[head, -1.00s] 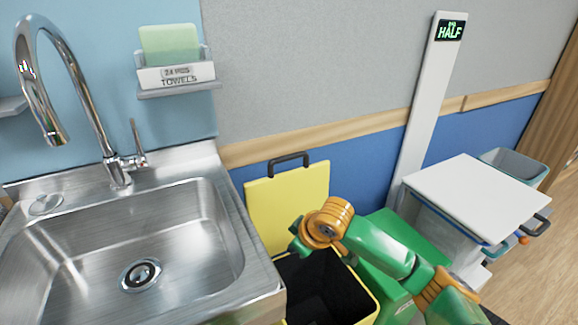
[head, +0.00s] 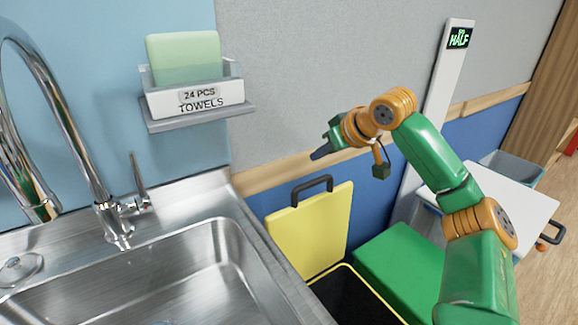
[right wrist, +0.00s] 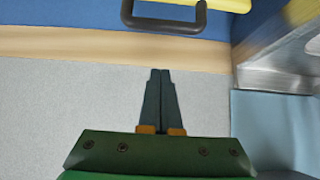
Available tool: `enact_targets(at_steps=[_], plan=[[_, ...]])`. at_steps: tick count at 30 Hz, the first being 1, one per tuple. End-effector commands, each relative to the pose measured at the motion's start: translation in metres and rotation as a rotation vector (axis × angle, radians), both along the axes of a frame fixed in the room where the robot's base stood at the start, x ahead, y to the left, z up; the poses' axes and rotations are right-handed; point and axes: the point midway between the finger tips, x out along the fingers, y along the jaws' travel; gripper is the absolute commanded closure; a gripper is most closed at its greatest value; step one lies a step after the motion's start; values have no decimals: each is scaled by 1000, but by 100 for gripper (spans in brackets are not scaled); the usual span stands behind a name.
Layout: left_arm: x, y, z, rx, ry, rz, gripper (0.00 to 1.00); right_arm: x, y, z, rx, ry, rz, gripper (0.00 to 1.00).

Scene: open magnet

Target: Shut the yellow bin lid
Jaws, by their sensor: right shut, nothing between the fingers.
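The yellow bin lid (head: 318,235) stands open and upright against the blue wall, with a dark handle (head: 312,187) on its top edge. The yellow-rimmed bin (head: 355,300) below it is open, with a dark inside. My right gripper (head: 318,155) is shut and empty, above the lid's handle and apart from it, in front of the wall. In the right wrist view the closed fingertips (right wrist: 160,72) point toward the handle (right wrist: 165,25), with a gap between; a strip of the yellow lid (right wrist: 230,4) shows at the top edge. My left gripper is not in view.
A steel sink (head: 190,270) with a tall faucet lies left of the bin. A towel dispenser (head: 195,95) hangs on the wall above. A green-lidded bin (head: 400,265) stands right of the yellow one, with a white-topped cart (head: 515,205) beyond it.

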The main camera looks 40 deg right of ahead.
Motion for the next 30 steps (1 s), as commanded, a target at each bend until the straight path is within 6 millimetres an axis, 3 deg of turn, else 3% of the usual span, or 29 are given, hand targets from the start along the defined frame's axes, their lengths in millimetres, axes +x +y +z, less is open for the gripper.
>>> enact_targets(at_steps=[5, 17, 22, 30], plan=[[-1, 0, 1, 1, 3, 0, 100, 12, -1, -12, 3, 2, 0, 100], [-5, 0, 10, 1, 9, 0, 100, 73, -8, -72, 2, 3, 0, 100], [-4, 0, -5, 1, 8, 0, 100, 42, -7, -77, -6, 1, -1, 100], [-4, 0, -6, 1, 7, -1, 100, 31, -4, -75, -1, 0, -1, 100]])
